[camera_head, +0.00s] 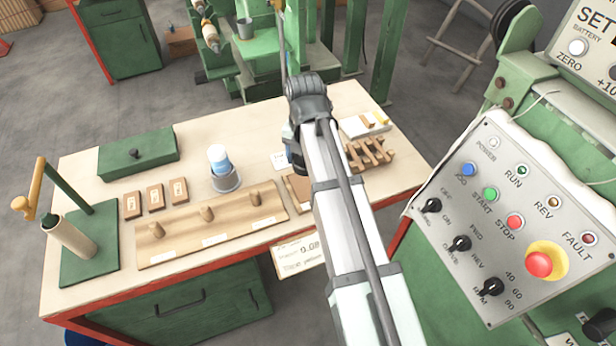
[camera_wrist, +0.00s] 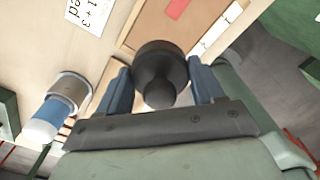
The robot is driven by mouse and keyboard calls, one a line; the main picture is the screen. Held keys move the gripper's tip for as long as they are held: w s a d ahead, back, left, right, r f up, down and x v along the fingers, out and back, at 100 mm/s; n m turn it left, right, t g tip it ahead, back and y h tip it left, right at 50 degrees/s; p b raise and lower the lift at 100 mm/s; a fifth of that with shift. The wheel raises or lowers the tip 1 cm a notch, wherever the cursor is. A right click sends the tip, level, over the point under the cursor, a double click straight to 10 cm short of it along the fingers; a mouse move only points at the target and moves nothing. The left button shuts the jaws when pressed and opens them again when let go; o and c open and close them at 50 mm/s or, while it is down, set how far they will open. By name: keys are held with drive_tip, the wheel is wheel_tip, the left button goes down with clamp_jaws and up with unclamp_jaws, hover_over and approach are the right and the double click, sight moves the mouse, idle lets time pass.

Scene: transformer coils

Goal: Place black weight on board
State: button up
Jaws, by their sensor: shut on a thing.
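The black weight (camera_wrist: 160,68), a dark round piece with a narrower neck, sits between the two blue fingers of my gripper (camera_wrist: 161,84) in the wrist view. The gripper is shut on it. In the head view my arm hides most of the gripper and the weight. A brown board with a pale frame (camera_wrist: 148,22) lies beyond the weight in the wrist view. In the head view only a small part of a brown board (camera_head: 297,187) shows beside my arm. Another wooden board (camera_head: 230,222) with 3 pegs lies left of my arm.
A grey cup with a blue and white item (camera_head: 219,170) stands behind the pegged board. A green box (camera_head: 138,153), small wooden blocks (camera_head: 155,198) and a green stand (camera_head: 85,250) are at left. A wooden rack (camera_head: 370,154) is right of my arm. A control panel (camera_head: 510,225) stands right.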

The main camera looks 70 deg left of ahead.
sight(305, 186)
drive_tip(key=shift+f, duration=3.8)
drive_tip(key=shift+f, duration=0.15)
drive_tip(key=o, duration=1.6)
drive_tip(key=shift+o, duration=0.2)
wheel_tip(305, 186, up, 12)
drive_tip(key=shift+r, duration=0.15)
drive_tip(key=shift+d, duration=0.1)
